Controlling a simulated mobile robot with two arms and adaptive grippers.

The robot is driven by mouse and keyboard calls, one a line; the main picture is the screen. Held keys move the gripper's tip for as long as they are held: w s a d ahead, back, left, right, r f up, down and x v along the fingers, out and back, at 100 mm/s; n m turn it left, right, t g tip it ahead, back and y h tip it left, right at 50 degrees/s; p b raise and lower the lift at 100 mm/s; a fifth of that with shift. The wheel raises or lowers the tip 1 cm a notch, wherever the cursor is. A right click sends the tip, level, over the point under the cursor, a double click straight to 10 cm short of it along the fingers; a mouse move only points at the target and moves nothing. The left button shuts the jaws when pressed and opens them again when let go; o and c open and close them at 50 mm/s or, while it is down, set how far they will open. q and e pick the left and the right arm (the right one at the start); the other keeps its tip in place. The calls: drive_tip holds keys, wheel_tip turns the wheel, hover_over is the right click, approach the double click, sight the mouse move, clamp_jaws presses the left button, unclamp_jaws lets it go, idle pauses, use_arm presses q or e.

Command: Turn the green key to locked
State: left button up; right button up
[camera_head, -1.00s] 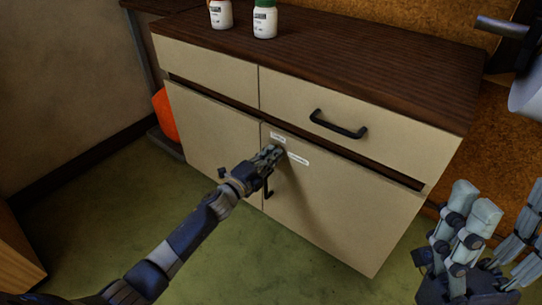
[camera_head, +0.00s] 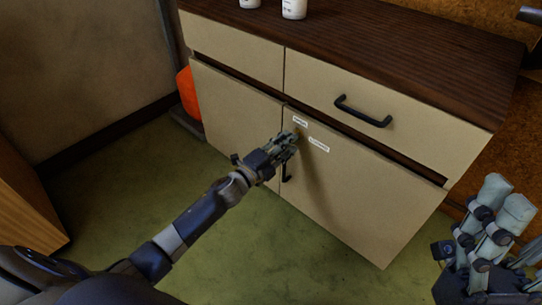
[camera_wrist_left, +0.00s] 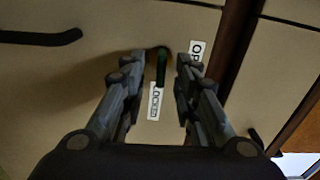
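The green key (camera_wrist_left: 161,68) shows in the left wrist view on the cream cabinet door, between my left fingers. Its green part points down the picture toward the white "LOCKED" label (camera_wrist_left: 154,103). The label starting "OP" (camera_wrist_left: 196,50) is partly hidden behind the right-hand finger. My left gripper (camera_head: 292,138) is open, with a finger on each side of the key; contact cannot be told. It also shows in the left wrist view (camera_wrist_left: 157,62). In the head view the gripper hides the key. My right gripper (camera_head: 525,212) is open and empty at the right edge, partly cut off.
The cabinet has a dark wooden top (camera_head: 400,50), with white bottles (camera_head: 294,8) at the back. A black drawer handle (camera_head: 362,112) sticks out above the door. A black door handle (camera_head: 287,172) lies just below my left gripper. Green floor (camera_head: 120,190) is clear in front.

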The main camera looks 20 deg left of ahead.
use_arm(q)
drive_tip(key=v, duration=0.9)
drive_tip(key=shift+d+r, duration=0.1)
drive_tip(key=shift+d, duration=0.05)
